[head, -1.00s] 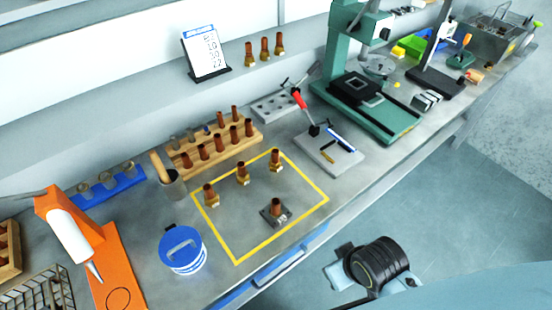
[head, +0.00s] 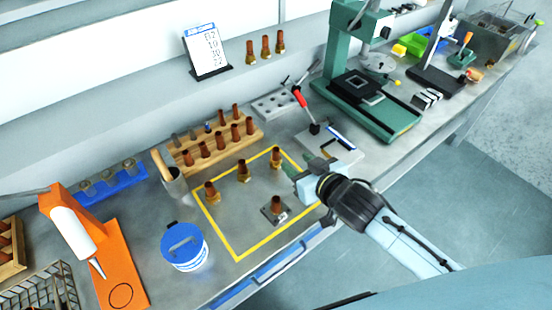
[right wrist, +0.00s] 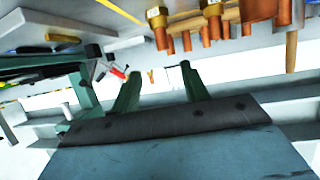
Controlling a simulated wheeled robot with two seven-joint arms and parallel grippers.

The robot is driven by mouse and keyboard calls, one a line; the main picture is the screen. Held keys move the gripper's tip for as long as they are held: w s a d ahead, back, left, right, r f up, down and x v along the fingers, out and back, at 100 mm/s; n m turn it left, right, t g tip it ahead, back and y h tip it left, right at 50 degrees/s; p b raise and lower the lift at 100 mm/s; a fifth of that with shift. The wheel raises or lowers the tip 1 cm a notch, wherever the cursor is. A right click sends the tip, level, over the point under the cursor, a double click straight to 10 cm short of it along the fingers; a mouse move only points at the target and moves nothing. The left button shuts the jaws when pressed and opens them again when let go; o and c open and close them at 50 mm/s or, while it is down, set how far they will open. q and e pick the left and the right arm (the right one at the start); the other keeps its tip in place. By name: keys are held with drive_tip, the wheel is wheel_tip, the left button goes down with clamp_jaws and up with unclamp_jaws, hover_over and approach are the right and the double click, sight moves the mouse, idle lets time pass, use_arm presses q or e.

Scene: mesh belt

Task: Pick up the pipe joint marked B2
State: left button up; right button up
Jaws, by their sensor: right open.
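Several copper pipe joints with brass-coloured nuts stand upright around a yellow-outlined square on the bench: a left one (head: 211,192), a middle one (head: 243,172), a right one (head: 277,157), and a front one (head: 277,206) on a small dark plate with a pale tag. No B2 marking is legible on any of them. My right gripper (head: 303,168) is open and empty at the square's right edge, beside the right and front joints and apart from them. The right wrist view shows its two greenish fingers (right wrist: 160,82) with nothing between them. My left gripper is out of view.
A wooden rack of pipes (head: 215,145) stands behind the square. A blue-lidded tub (head: 183,247) and an orange stand (head: 105,260) are at left. A clamp plate (head: 335,145) and green press (head: 375,115) are at right. More joints (head: 265,46) stand on the shelf.

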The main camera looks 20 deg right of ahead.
sight(278, 154)
drive_tip(key=x, duration=0.6)
drive_tip(key=shift+s+a+f+b+x, duration=0.1)
drive_tip(key=shift+f+x, duration=0.05)
drive_tip(key=shift+x, duration=0.75)
drive_tip(key=shift+s+a+f+b+x, duration=0.1)
drive_tip(key=shift+b+x, duration=0.05)
drive_tip(key=shift+x, duration=0.75)
drive_tip(key=shift+s+a+f+b+x, duration=0.1)
drive_tip(key=shift+f+x, duration=0.05)
drive_tip(key=shift+x, duration=0.75)
clamp_jaws()
